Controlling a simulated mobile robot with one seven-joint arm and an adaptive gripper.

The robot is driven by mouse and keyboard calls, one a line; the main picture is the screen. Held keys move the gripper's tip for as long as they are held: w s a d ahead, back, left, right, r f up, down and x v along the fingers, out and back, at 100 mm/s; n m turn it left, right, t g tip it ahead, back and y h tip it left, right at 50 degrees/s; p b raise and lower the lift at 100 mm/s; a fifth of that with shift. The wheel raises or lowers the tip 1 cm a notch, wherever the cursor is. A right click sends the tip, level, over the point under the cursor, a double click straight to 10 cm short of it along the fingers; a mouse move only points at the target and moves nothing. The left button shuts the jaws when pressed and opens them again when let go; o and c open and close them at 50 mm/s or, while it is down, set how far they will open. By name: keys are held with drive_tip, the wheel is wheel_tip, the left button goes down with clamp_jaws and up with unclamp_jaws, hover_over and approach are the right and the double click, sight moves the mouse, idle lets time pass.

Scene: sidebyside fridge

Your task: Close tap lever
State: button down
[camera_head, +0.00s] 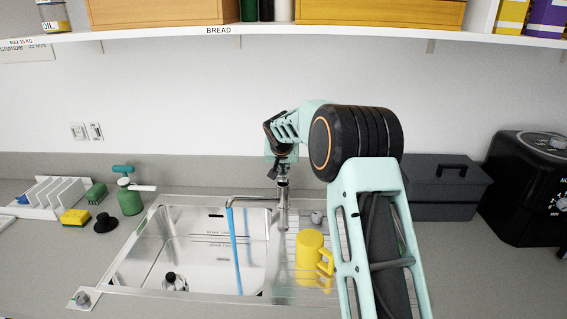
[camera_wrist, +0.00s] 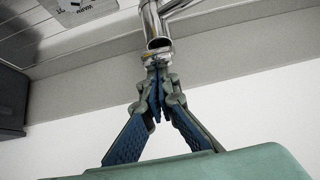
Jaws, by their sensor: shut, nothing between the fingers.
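The chrome tap (camera_head: 283,208) stands behind the sink (camera_head: 190,250), with its spout (camera_head: 250,198) reaching left. A blue stream of water (camera_head: 236,240) falls from the spout into the basin. My gripper (camera_head: 281,176) is directly above the top of the tap. In the wrist view my gripper (camera_wrist: 156,64) is shut and empty, its fingertips at the end of the tap body (camera_wrist: 157,32). Whether they touch it I cannot tell. The tap lever cannot be told apart clearly; my fingers may hide part of it.
A yellow mug (camera_head: 310,252) stands on the drainer right of the tap. A green spray bottle (camera_head: 130,198), sponge (camera_head: 75,217) and dish rack (camera_head: 52,196) are at left. A dark toolbox (camera_head: 445,188) and black appliance (camera_head: 528,190) are at right. A shelf (camera_head: 150,30) runs above.

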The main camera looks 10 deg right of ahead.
drive_tip(key=shift+s+f+b, duration=0.15)
drive_tip(key=shift+f+b, duration=0.2)
drive_tip(key=shift+b, duration=0.75)
